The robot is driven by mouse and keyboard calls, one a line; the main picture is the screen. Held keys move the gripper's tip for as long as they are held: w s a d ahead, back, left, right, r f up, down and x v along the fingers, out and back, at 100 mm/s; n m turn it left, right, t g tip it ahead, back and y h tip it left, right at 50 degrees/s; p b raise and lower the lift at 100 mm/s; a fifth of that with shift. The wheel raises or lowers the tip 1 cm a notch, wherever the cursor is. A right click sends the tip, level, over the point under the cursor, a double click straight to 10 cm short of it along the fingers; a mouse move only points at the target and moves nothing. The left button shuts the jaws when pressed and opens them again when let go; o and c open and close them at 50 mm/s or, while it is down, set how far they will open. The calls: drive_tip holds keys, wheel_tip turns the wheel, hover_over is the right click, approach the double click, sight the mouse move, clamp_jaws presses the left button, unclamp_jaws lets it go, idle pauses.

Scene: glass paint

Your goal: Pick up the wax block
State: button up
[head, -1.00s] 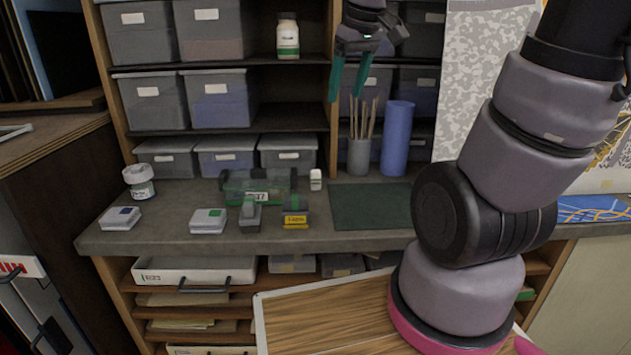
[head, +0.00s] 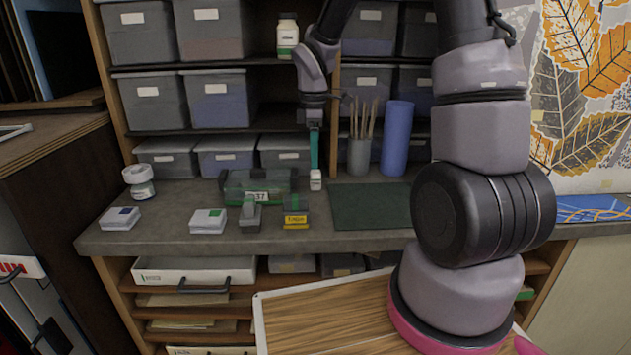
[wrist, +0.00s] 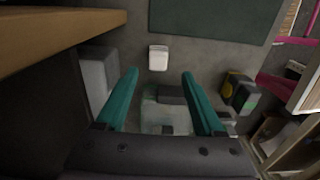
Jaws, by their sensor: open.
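A small white block (head: 316,184), which looks like the wax block, stands on the grey worktop just right of a green clear case. In the wrist view the white block (wrist: 158,58) lies just beyond the fingertips, roughly centred between them. My gripper (head: 314,167) points down above or close behind the block, with its teal fingers seen edge-on. In the wrist view my gripper (wrist: 160,76) is open, with nothing held. Whether a finger touches the block cannot be told.
The green case (head: 258,186) shows between my fingers in the wrist view. A yellow-labelled block (head: 296,215) and a grey tool (head: 250,216) lie in front. Grey bins (head: 285,153) and shelves stand behind. A dark green mat (head: 370,206) lies clear at right.

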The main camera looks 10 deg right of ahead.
sight(316, 171)
drive_tip(key=shift+w+d+f, duration=0.1)
drive_tip(key=shift+d+f, duration=0.05)
drive_tip(key=shift+f, duration=1.4)
drive_tip(key=shift+d+f, duration=0.1)
drive_tip(key=shift+f, duration=1.4)
clamp_jaws()
